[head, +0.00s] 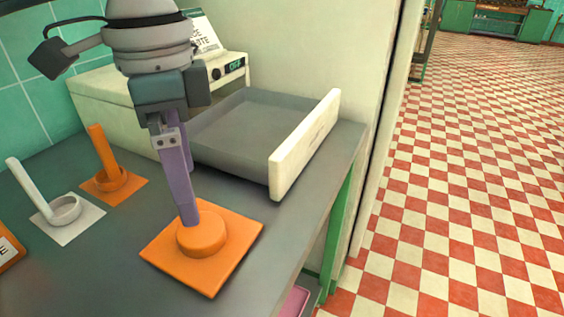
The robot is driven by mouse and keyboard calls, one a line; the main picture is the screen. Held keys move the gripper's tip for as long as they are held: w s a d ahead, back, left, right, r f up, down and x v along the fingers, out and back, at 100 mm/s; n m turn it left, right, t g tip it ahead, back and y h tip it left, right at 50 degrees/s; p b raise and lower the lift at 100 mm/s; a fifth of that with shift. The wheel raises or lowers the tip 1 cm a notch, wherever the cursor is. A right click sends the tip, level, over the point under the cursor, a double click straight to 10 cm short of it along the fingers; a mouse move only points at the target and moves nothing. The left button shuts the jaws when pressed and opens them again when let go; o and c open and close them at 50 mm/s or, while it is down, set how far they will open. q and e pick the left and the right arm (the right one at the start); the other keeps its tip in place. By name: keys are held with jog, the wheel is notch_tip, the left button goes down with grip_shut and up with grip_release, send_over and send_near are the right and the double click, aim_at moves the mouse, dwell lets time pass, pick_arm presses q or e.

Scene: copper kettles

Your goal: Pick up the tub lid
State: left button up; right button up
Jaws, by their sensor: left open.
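An orange square lid with a round raised knob (215,260) lies flat on the grey counter near its front. I take this to be the tub lid. My left gripper (190,222) points down at it from above, with its purple fingers reaching the knob. The fingers overlap in this view and the far one is mostly hidden. The gripper is open, and I cannot tell whether it touches the knob. My right gripper is not in view.
A cream appliance with an open grey drawer (245,115) stands behind the lid. A white scoop-like piece (65,212) and an orange one (113,182) stand on square bases at left. The grey counter (290,225) is bare right of the lid, up to its edge.

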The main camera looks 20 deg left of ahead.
aim_at(199, 228)
pick_arm(q)
notch_tip(199, 228, down, 8)
jog(key=shift+r+b, duration=0.1)
jog(key=shift+b, duration=0.55)
jog(key=c, duration=1.2)
jog(key=shift+r, duration=0.15)
jog(key=shift+c, duration=0.2)
